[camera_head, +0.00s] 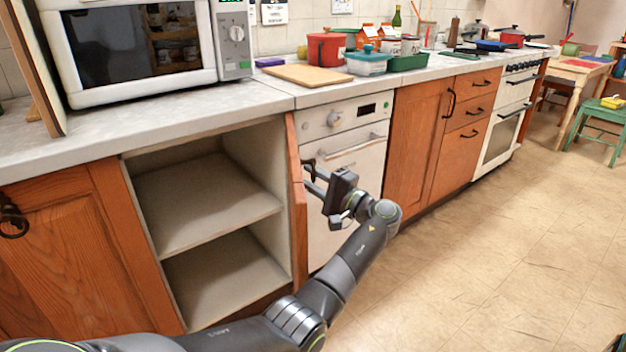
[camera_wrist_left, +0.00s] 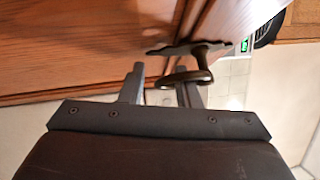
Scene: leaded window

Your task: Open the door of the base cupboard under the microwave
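The base cupboard (camera_head: 208,200) under the microwave stands open, showing two empty shelf levels. Its wooden door (camera_head: 296,205) is swung far out on the right side and seen nearly edge-on in the head view; its face fills the top of the left wrist view (camera_wrist_left: 85,40). A dark metal ring handle (camera_wrist_left: 201,62) hangs on the door. My left gripper (camera_head: 314,177) is at the handle. Its two fingers (camera_wrist_left: 161,92) are apart, with the ring overlapping the right-hand finger; I cannot tell whether they touch. My right gripper is not in view.
The white microwave (camera_head: 135,45) sits on the grey worktop (camera_head: 225,105). A white dishwasher or oven front (camera_head: 345,150) is just right of the open door, behind my left gripper. Another closed wooden door (camera_head: 75,240) is at left. The floor (camera_head: 480,260) at right is clear.

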